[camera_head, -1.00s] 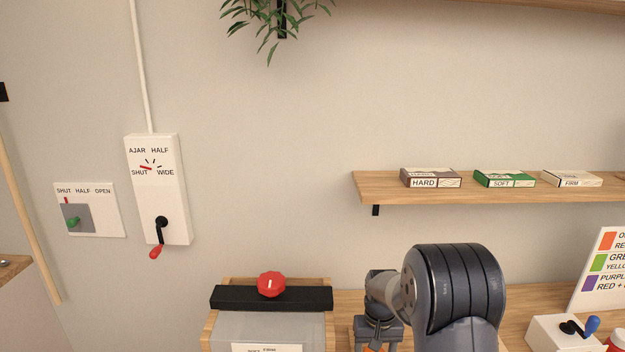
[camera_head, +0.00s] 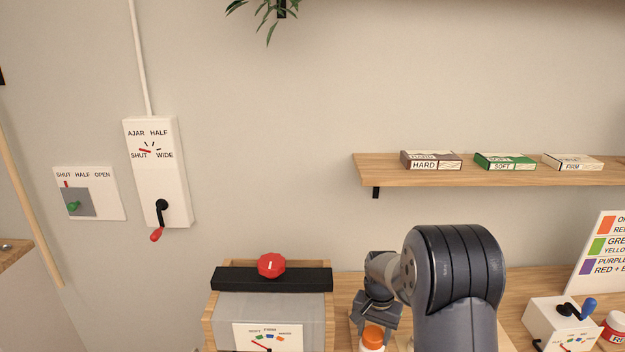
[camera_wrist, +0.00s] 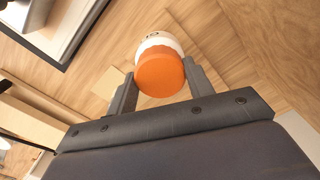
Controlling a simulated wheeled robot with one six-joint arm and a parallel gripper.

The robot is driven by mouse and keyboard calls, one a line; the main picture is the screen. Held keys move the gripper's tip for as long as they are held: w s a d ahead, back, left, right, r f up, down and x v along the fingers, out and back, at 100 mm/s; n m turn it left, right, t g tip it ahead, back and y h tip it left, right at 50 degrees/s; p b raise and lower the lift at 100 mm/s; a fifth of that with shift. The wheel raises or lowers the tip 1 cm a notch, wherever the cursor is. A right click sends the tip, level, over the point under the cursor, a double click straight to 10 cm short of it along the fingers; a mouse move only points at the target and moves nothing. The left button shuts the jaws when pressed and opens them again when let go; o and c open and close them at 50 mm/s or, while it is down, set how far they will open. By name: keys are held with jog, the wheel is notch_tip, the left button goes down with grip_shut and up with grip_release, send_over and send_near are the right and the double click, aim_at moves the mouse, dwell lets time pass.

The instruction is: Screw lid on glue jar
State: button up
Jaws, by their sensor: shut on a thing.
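Lid and jar look in contact, but I cannot tell how far the lid is screwed down. The jar's base is hidden.
A wooden box with a black bar and red knob (camera_head: 271,265) stands left of my gripper. A wall shelf (camera_head: 380,171) holds several small boxes.

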jog(key=shift+m, duration=1.3)
jog(key=shift+m, duration=0.8)
jog(key=m, duration=0.4)
jog(key=shift+m, duration=1.2)
jog(key=m, duration=0.5)
jog(key=shift+b, duration=0.35)
jog(key=m, duration=0.3)
